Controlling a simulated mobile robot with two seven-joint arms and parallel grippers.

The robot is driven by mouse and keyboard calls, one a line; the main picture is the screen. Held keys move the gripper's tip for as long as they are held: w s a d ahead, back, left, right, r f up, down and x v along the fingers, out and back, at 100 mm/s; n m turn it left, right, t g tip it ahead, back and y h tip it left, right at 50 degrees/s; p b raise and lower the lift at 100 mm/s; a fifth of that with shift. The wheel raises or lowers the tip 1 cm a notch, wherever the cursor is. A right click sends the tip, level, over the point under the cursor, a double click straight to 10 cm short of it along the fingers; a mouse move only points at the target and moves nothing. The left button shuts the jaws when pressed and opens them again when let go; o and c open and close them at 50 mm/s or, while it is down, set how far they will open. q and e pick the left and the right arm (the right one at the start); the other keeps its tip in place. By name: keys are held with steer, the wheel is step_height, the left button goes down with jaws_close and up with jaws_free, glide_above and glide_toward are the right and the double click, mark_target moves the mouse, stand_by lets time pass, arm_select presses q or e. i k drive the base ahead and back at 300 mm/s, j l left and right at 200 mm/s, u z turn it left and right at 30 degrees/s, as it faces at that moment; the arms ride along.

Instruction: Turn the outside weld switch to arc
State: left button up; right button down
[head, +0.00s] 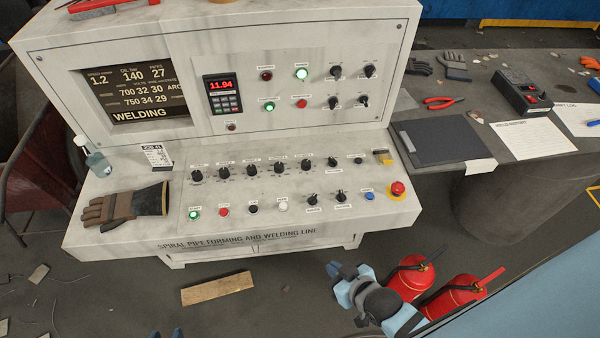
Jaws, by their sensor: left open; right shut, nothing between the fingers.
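The grey-white console carries several black rotary switches with labels too small to read, so I cannot tell which is the outside weld switch. A group sits on the upright panel: upper left switch (336,71), upper right switch (370,71), lower left switch (333,102) and lower right switch (363,101). Two more, a left desk switch (312,199) and a right desk switch (341,196), sit in the desk's front row. My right gripper (336,269) is shut and empty, below the desk's front edge. My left gripper (166,334) is open at the bottom edge, mostly out of view.
A row of black knobs (252,170) crosses the desk. A red emergency button (397,189) stands at its right end. Red extinguishers (410,277) stand beside my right arm. The screen (137,93) reads WELDING.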

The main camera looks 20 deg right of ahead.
mark_target(340, 197)
steer(key=l+z, duration=0.1)
steer(key=z, duration=0.95)
